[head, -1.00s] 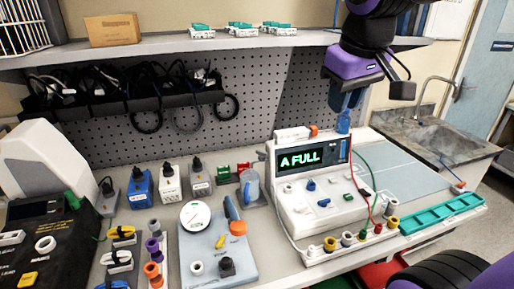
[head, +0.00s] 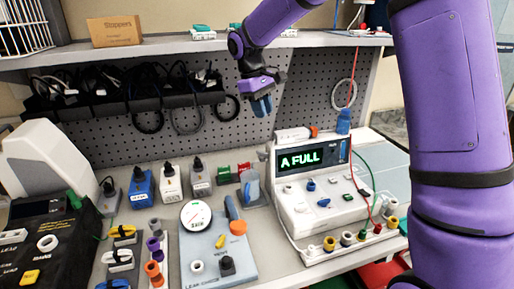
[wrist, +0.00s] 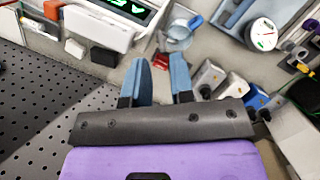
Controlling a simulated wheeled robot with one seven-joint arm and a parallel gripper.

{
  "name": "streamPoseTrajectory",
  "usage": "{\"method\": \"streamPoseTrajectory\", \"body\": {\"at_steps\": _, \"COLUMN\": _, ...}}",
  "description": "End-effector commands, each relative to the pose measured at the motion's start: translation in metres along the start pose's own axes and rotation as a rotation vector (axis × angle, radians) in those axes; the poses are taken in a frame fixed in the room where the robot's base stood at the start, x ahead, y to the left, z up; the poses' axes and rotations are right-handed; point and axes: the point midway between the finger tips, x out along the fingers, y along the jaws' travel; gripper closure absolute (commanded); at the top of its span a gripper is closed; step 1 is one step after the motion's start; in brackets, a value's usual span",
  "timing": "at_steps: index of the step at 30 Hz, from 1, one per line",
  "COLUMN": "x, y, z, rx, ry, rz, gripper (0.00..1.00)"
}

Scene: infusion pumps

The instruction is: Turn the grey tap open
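I cannot tell for sure which part is the grey tap. My gripper (head: 262,106) hangs in front of the pegboard, well above the bench and left of the pump. In the wrist view my gripper (wrist: 160,75) has its two blue fingers apart, with nothing between them. The front knobs are outside the wrist view.
A light-blue board (head: 215,262) with a round gauge (head: 195,214) lies left of the pump. Several plug boxes and a blue-grey mug (head: 250,184) stand behind it. A shelf (head: 150,47) overhangs the bench. My arm hides much of the right side.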

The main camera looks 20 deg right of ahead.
Motion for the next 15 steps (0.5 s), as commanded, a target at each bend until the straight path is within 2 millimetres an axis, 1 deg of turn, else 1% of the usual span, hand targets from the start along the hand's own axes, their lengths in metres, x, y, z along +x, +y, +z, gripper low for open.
{"method": "streamPoseTrajectory", "body": {"at_steps": 1, "x": 0.011, "y": 0.002, "z": -0.015, "rx": -0.022, "ry": -0.022, "rz": -0.009, "gripper": 0.78}}
{"method": "streamPoseTrajectory", "body": {"at_steps": 3, "x": 0.022, "y": 0.004, "z": -0.032, "rx": -0.046, "ry": -0.046, "rz": -0.018, "gripper": 0.78}}
{"method": "streamPoseTrajectory", "body": {"at_steps": 6, "x": 0.036, "y": 0.006, "z": -0.049, "rx": -0.076, "ry": -0.074, "rz": -0.029, "gripper": 0.78}}
{"method": "streamPoseTrajectory", "body": {"at_steps": 9, "x": 0.047, "y": 0.007, "z": -0.062, "rx": -0.097, "ry": -0.092, "rz": -0.037, "gripper": 0.78}}
{"method": "streamPoseTrajectory", "body": {"at_steps": 15, "x": 0.061, "y": 0.008, "z": -0.078, "rx": -0.120, "ry": -0.117, "rz": -0.049, "gripper": 0.78}}
